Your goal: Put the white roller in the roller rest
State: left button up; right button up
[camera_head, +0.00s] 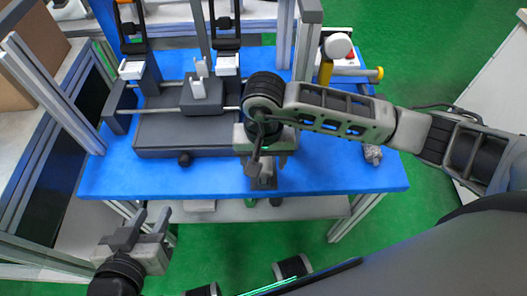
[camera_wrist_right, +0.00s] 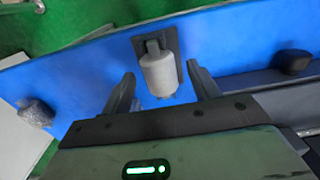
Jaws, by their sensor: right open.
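The white roller (camera_wrist_right: 159,76) is a pale cylinder at the dark rest (camera_wrist_right: 172,47), a flat plate with an upright on the blue table. The upright's top shows at the roller's far end; whether the roller is fully seated I cannot tell. My right gripper (camera_head: 265,160) is above the table's front edge, over the rest (camera_head: 263,184). In the right wrist view its open fingers stand on either side of the roller, with gaps visible. The gripper hides much of the roller in the head view. My left gripper (camera_head: 150,216) is open and empty, in front of the table's left part.
The dark drop tower base (camera_head: 185,135), with rails and posts, fills the left and middle of the blue table (camera_head: 115,178). A clear-wrapped item (camera_head: 372,153) lies at the right; it also shows in the wrist view (camera_wrist_right: 35,113). A yellow-handled device with a red button (camera_head: 350,57) stands behind.

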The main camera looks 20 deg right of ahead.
notch_tip(320, 180, up, 16)
jog(key=p, duration=0.1)
dwell(0.7)
